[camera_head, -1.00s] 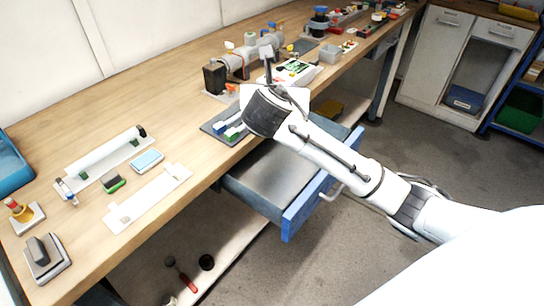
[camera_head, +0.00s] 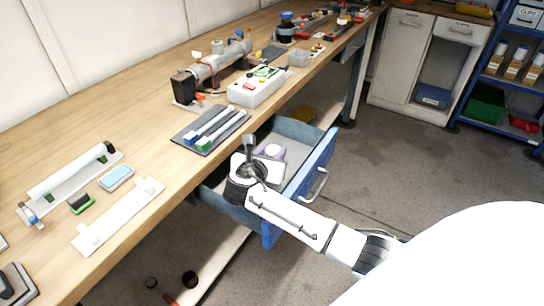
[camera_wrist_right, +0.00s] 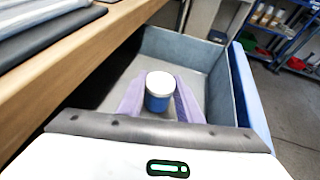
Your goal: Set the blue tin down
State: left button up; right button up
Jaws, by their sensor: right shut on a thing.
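The blue tin (camera_wrist_right: 158,94) has a white lid and a blue body. In the right wrist view it stands upright between the two purple fingers of my right gripper (camera_wrist_right: 160,98), which is shut on it. The tin is over the open drawer (camera_wrist_right: 189,48), whose grey floor shows beyond it. I cannot tell whether its base touches the floor. In the head view my right gripper (camera_head: 272,152) is inside the drawer's outline, and the white lid shows there. My left gripper is in neither view.
The wooden bench (camera_head: 150,105) runs along the left of the drawer. A dark mat (camera_head: 211,130) with tubes lies near its edge, beside a white control box (camera_head: 257,86). The drawer's blue front (camera_head: 312,170) stands out over the floor. The drawer's far part is clear.

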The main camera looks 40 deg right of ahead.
jog(key=shift+f, duration=0.65)
jog(key=shift+f, duration=0.1)
jog(key=o, duration=1.1)
jog(key=shift+c, duration=0.2)
jog(key=p+v, duration=0.1)
jog(key=v, duration=1.1)
jog(key=shift+a, duration=0.1)
